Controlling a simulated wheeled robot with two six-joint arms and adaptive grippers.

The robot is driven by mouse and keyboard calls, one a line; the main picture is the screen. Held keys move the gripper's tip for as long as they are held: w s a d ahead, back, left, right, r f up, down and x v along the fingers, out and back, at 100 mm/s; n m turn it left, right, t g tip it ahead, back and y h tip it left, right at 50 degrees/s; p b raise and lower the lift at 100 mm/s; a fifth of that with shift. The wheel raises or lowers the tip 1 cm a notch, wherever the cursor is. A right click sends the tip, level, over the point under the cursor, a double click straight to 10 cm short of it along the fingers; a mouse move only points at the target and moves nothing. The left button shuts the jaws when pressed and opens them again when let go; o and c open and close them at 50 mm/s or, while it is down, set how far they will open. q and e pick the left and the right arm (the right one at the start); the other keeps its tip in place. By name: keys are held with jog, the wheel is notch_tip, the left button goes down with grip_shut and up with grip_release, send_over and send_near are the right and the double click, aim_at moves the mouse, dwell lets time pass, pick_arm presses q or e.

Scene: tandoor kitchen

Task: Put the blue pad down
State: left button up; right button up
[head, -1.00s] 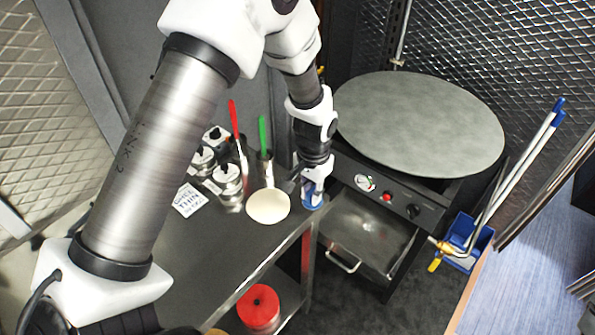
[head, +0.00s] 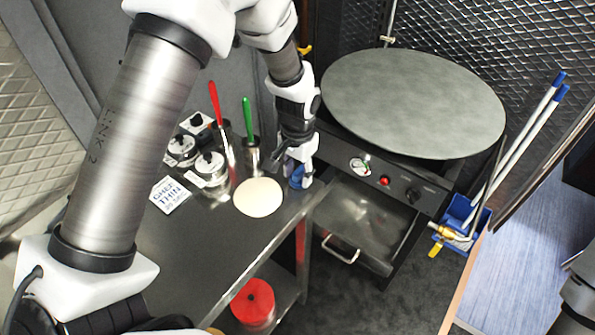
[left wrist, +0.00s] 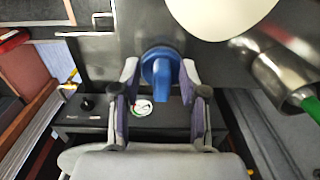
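The blue pad (head: 297,180) is at the steel counter's (head: 200,255) right corner, just right of the pale round dough (head: 258,197). My left gripper (head: 295,172) is directly over the pad, its fingers spread. In the left wrist view the blue pad (left wrist: 161,72) is between the two fingertips, close to both; whether either touches is hard to tell. The pad seems to rest on the counter, though its underside is hidden. My right gripper is not in view.
A large round griddle (head: 415,100) stands behind and right of the pad, over a control panel. Tins and cups with a red-handled tool (head: 214,100) and a green-handled tool (head: 247,115) stand left of the gripper. The counter's front left is clear.

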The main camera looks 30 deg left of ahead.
aim_at(298, 172)
pick_arm(q)
jog(key=shift+w+r, duration=0.15)
jog(key=shift+r, duration=0.15)
notch_tip(298, 172, up, 11)
jog(key=b, duration=0.1)
jog(key=shift+r+b, duration=0.15)
jog(key=shift+b, duration=0.25)
